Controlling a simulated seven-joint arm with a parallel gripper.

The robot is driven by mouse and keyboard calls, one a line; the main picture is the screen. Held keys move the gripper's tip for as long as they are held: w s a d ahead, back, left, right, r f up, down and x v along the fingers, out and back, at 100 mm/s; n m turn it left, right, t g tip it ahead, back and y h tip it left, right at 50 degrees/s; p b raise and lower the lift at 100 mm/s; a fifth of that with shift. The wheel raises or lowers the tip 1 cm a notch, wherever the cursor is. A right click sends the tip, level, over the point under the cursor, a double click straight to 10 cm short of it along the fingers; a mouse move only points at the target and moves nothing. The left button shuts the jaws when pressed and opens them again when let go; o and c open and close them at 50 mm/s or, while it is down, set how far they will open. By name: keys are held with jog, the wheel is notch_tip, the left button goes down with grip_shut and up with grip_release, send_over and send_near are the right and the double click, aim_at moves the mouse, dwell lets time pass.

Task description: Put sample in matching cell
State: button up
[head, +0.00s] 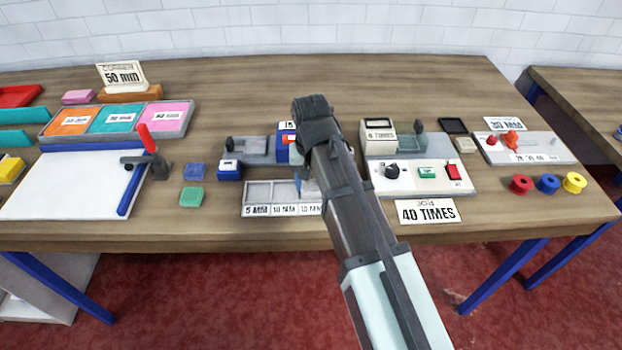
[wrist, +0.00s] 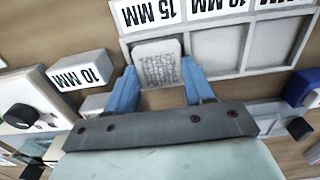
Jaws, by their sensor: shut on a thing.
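My gripper (wrist: 158,85) has its two blue fingers closed on a small light-grey sample (wrist: 158,66) with a patch of fine dark print. In the wrist view the sample is at the leftmost cell of a white tray (wrist: 240,72), beside the 15 MM label (wrist: 150,12). I cannot tell whether it rests on the cell floor. The cell under the 10 MM label (wrist: 215,7) and the one to its right look empty. In the head view the tray (head: 257,192) is partly hidden by my arm; the gripper (head: 308,186) is at its right end.
A white block marked 10 MM (wrist: 80,84) stands left of the gripper in the wrist view. A panel with a black knob (head: 392,171) is right of my arm. Blue (head: 194,171) and green (head: 191,196) pieces lie left of the tray.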

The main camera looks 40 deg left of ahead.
aim_at(311, 184)
jog(key=shift+s+d+f, duration=0.1)
jog(key=shift+f, duration=0.2)
jog(key=shift+d+f, duration=0.1)
jog(key=shift+f, duration=0.15)
jog(key=o, duration=0.9)
jog(key=shift+s, duration=0.1)
jog(key=shift+o, duration=1)
jog(key=shift+r, duration=0.15)
jog(key=r, duration=1.3)
jog(key=shift+w+a, duration=0.2)
